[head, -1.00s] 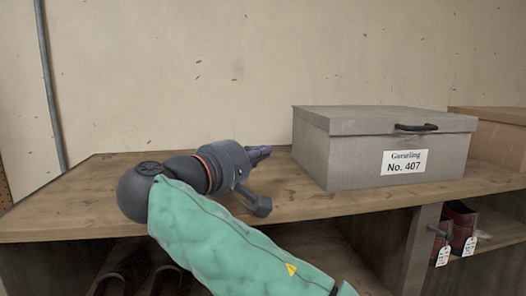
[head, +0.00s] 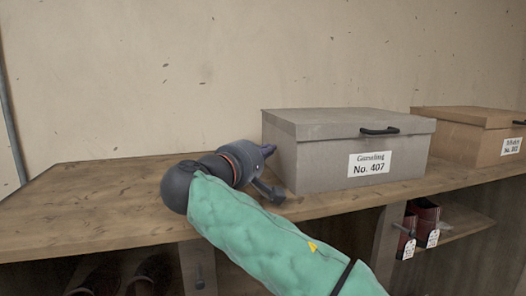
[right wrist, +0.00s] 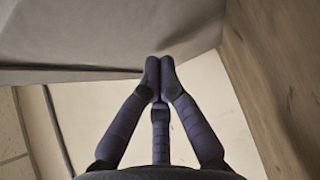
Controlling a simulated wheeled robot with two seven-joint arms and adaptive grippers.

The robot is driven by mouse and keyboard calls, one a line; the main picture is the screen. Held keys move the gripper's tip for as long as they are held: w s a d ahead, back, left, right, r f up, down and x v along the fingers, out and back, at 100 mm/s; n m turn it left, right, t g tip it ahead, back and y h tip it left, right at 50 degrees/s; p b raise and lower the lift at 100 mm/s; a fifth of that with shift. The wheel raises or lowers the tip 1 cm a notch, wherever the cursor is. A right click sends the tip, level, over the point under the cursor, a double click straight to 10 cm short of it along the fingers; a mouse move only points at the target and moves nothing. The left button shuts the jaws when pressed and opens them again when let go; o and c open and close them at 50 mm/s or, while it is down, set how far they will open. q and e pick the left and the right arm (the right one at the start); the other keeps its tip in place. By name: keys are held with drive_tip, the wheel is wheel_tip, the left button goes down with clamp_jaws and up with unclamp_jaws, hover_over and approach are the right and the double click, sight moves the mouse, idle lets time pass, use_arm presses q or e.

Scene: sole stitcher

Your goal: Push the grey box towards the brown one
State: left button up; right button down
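The grey box (head: 322,176) stands upright on the wooden shelf top, with a lid, a black handle and a label "No. 407". The brown box (head: 461,141) stands to its right, partly hidden behind it. My right gripper (head: 268,155) is at the grey box's left side, seemingly against it; the head view does not show contact clearly. In the right wrist view my right gripper (right wrist: 159,66) has its fingers together with nothing between them. The grey box's side (right wrist: 90,30) fills the upper left there. My left gripper is out of view.
The shelf top (head: 90,195) is bare to the left of my right arm. A plain wall (head: 180,70) runs behind it.

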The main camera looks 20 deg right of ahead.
drive_tip(key=d+b, duration=0.3)
drive_tip(key=d, duration=1.4)
drive_tip(key=shift+s+b, duration=0.15)
drive_tip(key=shift+b, duration=0.25)
drive_tip(key=shift+d, duration=0.4)
drive_tip(key=shift+a, duration=0.1)
